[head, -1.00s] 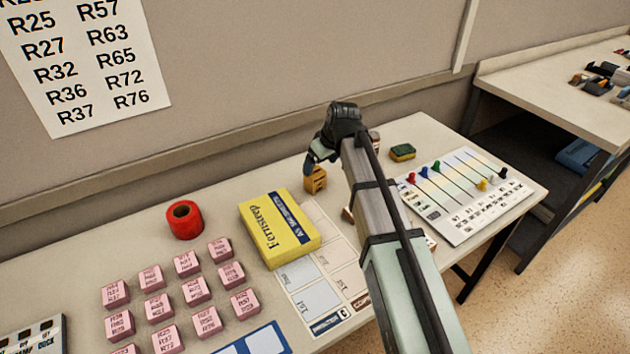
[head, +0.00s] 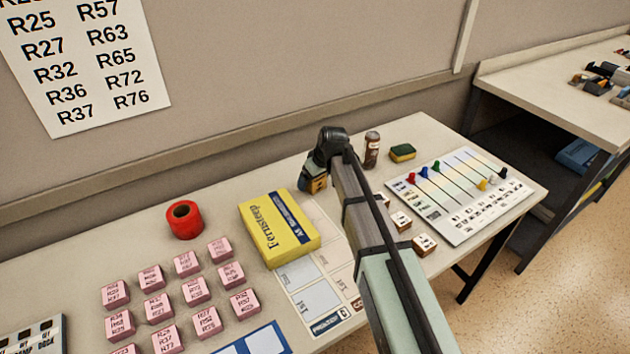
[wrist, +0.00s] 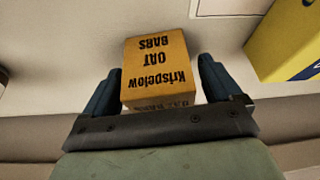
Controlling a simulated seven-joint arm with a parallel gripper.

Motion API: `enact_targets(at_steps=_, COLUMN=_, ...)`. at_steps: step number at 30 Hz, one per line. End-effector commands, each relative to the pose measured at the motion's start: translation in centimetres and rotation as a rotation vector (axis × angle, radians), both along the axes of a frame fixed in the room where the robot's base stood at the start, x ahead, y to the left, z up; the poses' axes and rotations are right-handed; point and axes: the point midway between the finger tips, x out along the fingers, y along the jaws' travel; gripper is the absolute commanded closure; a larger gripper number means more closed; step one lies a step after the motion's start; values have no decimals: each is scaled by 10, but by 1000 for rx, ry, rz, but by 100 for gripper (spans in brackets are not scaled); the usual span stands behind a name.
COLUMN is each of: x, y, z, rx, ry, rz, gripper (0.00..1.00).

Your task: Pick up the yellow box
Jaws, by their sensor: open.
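A large yellow box (head: 278,230) with a dark blue band lies on the table, left of my gripper. Its corner shows at the right of the wrist view (wrist: 292,45), outside the fingers. A small orange-yellow box (wrist: 156,62) lettered "Krispelow Oat Bars" stands between my fingers. In the head view this small box (head: 317,185) is mostly hidden by my gripper (head: 312,178). In the wrist view my gripper (wrist: 157,84) is open, with one dark blue finger on each side of the small box. A narrow gap shows at the right finger; contact on the left is unclear.
A red roll (head: 184,219) and several pink blocks (head: 197,291) are at the left. A brown jar (head: 372,150), a green-yellow sponge (head: 402,152), white-topped blocks (head: 424,244) and a board with coloured pegs (head: 462,195) are at the right. The wall is close behind.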

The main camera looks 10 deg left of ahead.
Motion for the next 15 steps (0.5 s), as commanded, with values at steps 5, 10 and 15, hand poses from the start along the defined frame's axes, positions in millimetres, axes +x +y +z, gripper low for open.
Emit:
enact_targets(at_steps=5, x=2, y=3, z=-8, rx=0, ry=-1, rz=0, gripper=8)
enact_targets(at_steps=10, x=2, y=3, z=-8, rx=0, ry=-2, rz=-1, gripper=10)
enact_targets(at_steps=15, x=2, y=3, z=-8, rx=0, ry=-1, rz=0, gripper=27)
